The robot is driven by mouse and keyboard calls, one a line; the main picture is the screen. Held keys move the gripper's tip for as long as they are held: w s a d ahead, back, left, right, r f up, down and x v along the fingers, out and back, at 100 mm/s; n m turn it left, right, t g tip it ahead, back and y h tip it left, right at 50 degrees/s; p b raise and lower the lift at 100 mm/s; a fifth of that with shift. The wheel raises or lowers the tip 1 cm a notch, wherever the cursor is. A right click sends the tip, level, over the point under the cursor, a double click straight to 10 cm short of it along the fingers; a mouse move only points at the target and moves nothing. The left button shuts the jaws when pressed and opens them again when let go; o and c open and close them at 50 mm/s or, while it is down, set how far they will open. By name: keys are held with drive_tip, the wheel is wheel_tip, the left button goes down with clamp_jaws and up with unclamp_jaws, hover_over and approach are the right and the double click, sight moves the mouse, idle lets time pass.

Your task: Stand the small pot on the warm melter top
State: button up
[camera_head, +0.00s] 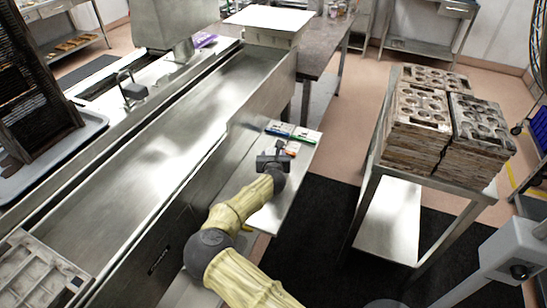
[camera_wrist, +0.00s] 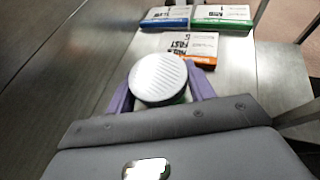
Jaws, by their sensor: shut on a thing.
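My gripper (camera_head: 274,160) is over the narrow pale side shelf beside the long steel trough. In the wrist view its purple fingers are shut on a small round pot (camera_wrist: 158,78) with a pale, ridged top. The pot's lower part is mostly hidden by the gripper. In the head view the gripper hides the pot. A box-shaped unit with a flat white top (camera_head: 268,17) stands at the far end of the trough. I cannot tell for certain whether it is the melter.
Blue (camera_wrist: 167,17), green (camera_wrist: 221,17) and orange-edged (camera_wrist: 193,47) boxes lie on the shelf (camera_wrist: 245,75) just beyond the pot. The steel trough (camera_head: 165,140) runs along the left. A steel stand (camera_head: 365,185) with worn mould blocks (camera_head: 418,118) is at right. Dark matting lies between.

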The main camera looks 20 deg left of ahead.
drive_tip(key=shift+f, duration=0.55)
drive_tip(key=shift+f, duration=0.1)
drive_tip(key=o, duration=1)
drive_tip(key=b+v, duration=0.1)
drive_tip(key=v, duration=1.1)
drive_tip(key=shift+b, duration=0.35)
